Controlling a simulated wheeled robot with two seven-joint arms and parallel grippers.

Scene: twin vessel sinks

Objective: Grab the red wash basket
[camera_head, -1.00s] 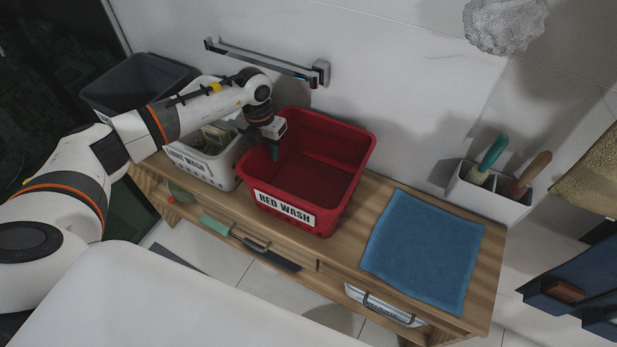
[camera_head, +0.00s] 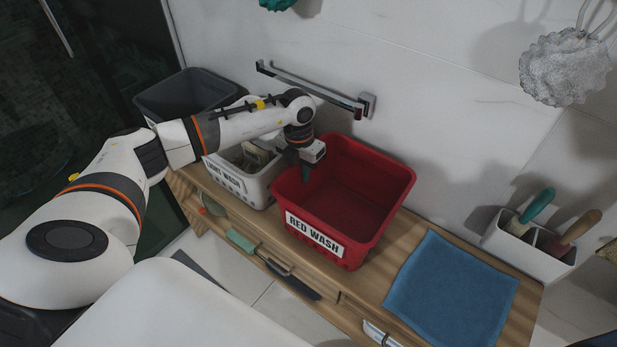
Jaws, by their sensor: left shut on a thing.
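The red wash basket (camera_head: 372,213) is an open red tub with a white "RED WASH" label on its front. It stands upright on the wooden bench and looks empty inside. My left arm reaches in from the left, over the light wash basket. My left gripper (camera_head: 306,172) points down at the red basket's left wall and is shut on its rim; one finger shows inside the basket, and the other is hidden. My right gripper is not in view.
The white light wash basket (camera_head: 233,182), holding some items, stands close on the left, with a dark grey bin (camera_head: 185,92) behind it. A blue cloth (camera_head: 452,290) lies to the right on the bench (camera_head: 372,290). A white holder (camera_head: 528,246) with brushes and a wall rail (camera_head: 310,86) are nearby.

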